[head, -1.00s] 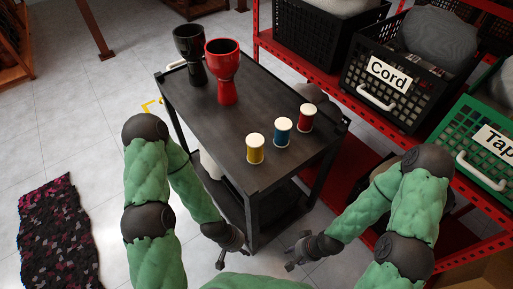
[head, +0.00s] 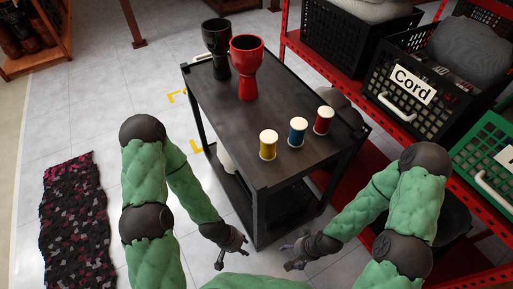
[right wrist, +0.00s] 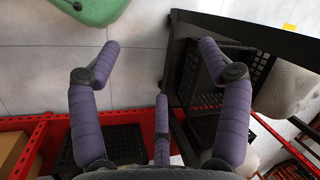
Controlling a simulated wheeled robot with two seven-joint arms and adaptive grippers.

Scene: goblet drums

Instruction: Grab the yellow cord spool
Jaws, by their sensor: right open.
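The yellow cord spool (head: 268,145) stands upright on the black cart top (head: 240,125), near the cart's front edge, with a pale top face. A blue spool (head: 298,131) and a red spool (head: 324,120) stand in a row to its right. My left gripper (head: 234,251) is low in front of the cart, below the level of its top, with fingers spread and empty. My right gripper (head: 291,256) is also low, below the spools in the picture. Its purple fingers (right wrist: 160,62) are spread in the right wrist view, with nothing between them. Both grippers are apart from the spool.
A black goblet drum (head: 217,48) and a red goblet drum (head: 246,68) stand at the cart's far end. A red shelf (head: 350,85) holds a black crate labelled Cord (head: 400,100) and a green crate (head: 485,165) on the right. Open floor lies left, with a dark rug (head: 75,220).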

